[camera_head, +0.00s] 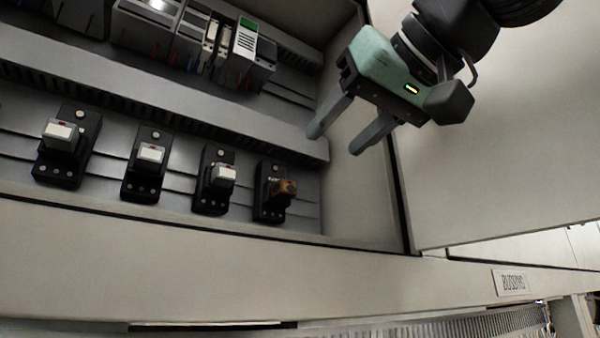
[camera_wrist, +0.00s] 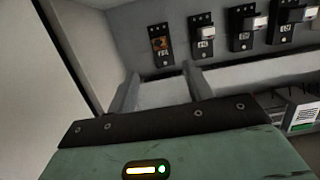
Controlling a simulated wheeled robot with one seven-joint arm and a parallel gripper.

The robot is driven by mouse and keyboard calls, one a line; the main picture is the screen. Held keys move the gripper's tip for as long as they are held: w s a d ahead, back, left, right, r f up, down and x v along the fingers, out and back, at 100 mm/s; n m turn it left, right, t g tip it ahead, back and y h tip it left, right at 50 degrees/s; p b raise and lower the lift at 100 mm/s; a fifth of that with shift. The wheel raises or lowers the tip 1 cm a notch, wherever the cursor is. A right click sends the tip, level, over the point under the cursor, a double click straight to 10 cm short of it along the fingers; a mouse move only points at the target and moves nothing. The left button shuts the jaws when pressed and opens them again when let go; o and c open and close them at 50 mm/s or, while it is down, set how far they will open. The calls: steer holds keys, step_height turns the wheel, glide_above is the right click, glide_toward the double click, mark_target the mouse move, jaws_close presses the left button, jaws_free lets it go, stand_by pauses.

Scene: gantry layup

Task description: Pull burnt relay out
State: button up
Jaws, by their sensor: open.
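The burnt relay (camera_head: 286,187) is brown and scorched. It sits in the rightmost black socket (camera_head: 268,205) of the lower row in the head view. In the wrist view the burnt relay (camera_wrist: 160,44) is at the top, left of the other relays and beyond the fingertips. My gripper (camera_head: 335,143) is open and empty, above and to the right of the burnt relay and apart from it. Its two fingers also show in the wrist view (camera_wrist: 162,82), with nothing between them.
Several pale relays, the nearest one (camera_head: 224,175) beside the burnt relay, sit in black sockets to the left. A grey cable duct (camera_head: 200,115) runs above them. Modules with a green-labelled unit (camera_head: 246,42) stand higher up. The cabinet's right side wall (camera_head: 362,170) is close to the gripper.

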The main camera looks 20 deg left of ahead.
mark_target(290, 186)
steer(key=p+x, duration=0.4)
steer(key=x, duration=0.7)
steer(key=shift+w+a+p, duration=0.25)
steer(key=shift+p, duration=0.1)
steer(key=shift+w+a+f, duration=0.3)
steer(key=shift+w+a, duration=0.1)
jaws_close()
